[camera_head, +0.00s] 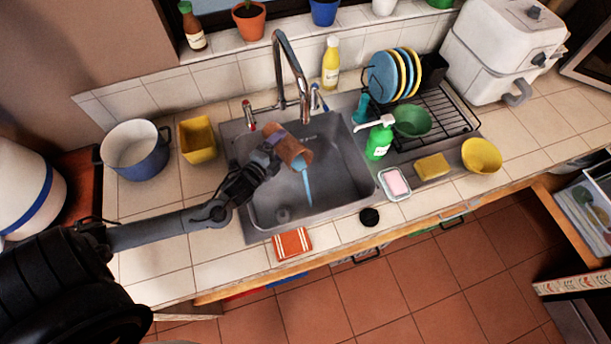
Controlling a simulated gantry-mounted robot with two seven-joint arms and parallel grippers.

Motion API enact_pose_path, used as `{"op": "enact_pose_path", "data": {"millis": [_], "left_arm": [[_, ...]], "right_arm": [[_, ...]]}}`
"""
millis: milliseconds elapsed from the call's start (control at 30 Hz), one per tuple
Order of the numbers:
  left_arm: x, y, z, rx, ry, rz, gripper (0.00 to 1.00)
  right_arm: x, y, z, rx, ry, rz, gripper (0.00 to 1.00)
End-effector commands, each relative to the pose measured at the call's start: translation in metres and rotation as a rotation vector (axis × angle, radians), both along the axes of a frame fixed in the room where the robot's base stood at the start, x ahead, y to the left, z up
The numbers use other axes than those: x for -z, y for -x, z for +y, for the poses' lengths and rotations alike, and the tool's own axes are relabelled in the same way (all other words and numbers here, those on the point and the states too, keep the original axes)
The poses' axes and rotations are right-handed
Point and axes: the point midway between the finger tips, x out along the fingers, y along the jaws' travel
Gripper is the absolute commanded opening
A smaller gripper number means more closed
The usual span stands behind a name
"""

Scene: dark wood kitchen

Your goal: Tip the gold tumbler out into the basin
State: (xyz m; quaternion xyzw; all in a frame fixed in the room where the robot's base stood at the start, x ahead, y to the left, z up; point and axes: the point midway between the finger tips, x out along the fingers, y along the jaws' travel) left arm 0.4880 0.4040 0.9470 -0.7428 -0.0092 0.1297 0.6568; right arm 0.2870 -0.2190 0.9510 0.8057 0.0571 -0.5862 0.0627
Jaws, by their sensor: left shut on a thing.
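The gold tumbler (290,149), copper-brown in this light, is held over the grey basin (262,212). My left gripper (273,146) comes in from the left and is shut on the tumbler's side. The tumbler is tilted, with its mouth turned down to the right. A blue streak (307,186), which looks like poured liquid, runs from the mouth down into the basin. The inside of the tumbler is mostly hidden. My right gripper does not show.
The tap (290,75) arches just behind the tumbler. A green soap bottle (379,139) and a dish rack (444,108) stand right of the basin. A yellow container (197,139) and a blue-and-white pot (138,150) stand left. The counter in front of the pot is clear.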

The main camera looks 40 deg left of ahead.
Motion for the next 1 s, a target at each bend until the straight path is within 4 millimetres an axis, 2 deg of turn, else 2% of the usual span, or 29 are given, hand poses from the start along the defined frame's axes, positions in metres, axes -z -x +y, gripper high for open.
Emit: {"op": "enact_pose_path", "data": {"millis": [1000], "left_arm": [[-0.0121, 0.0003, -0.0038, -0.001, -0.11, -0.024, 0.31]], "right_arm": [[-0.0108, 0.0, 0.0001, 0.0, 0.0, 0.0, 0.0]]}}
